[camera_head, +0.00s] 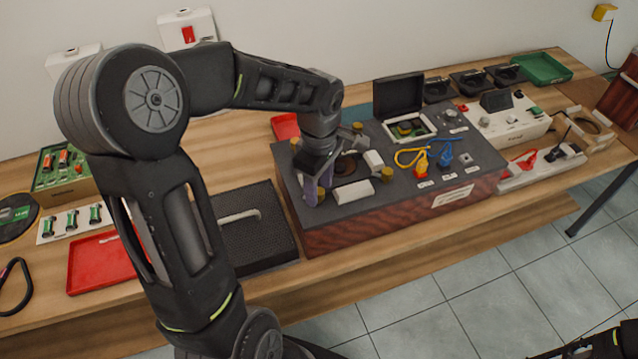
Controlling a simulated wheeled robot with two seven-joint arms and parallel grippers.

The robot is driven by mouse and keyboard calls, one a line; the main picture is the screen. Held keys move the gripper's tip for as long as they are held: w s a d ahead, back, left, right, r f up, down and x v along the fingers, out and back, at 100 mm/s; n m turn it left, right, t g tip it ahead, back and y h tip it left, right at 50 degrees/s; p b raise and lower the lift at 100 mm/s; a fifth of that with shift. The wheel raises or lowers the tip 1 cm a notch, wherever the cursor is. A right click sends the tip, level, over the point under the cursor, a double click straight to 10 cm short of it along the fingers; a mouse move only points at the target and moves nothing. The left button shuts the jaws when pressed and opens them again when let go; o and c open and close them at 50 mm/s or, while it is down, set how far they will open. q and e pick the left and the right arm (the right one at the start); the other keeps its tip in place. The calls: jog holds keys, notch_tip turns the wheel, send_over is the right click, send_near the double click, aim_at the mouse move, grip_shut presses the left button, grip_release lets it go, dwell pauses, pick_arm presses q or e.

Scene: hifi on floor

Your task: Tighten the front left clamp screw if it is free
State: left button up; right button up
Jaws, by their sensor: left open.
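The hi-fi unit (345,222) is a wide box with a dark top and reddish wood front on the bench. On its left part, brass-coloured clamp screws stand around a dark round recess (347,166) with white blocks. The front left clamp screw (321,195) is partly hidden by my left gripper (318,188). That gripper points down over it, open, its fingers close around or beside the screw; contact cannot be made out. The front right screw (387,174) and back right screw (357,127) show clear. My right gripper is out of view.
Yellow and blue cabled plugs (421,166) sit right of the recess. An open black-lidded box (399,95) stands behind. A black mat (262,245) and red tray (100,262) lie left. A white device (505,120) stands right.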

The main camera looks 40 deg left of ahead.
pick_arm(q)
grip_shut()
dwell(0.4)
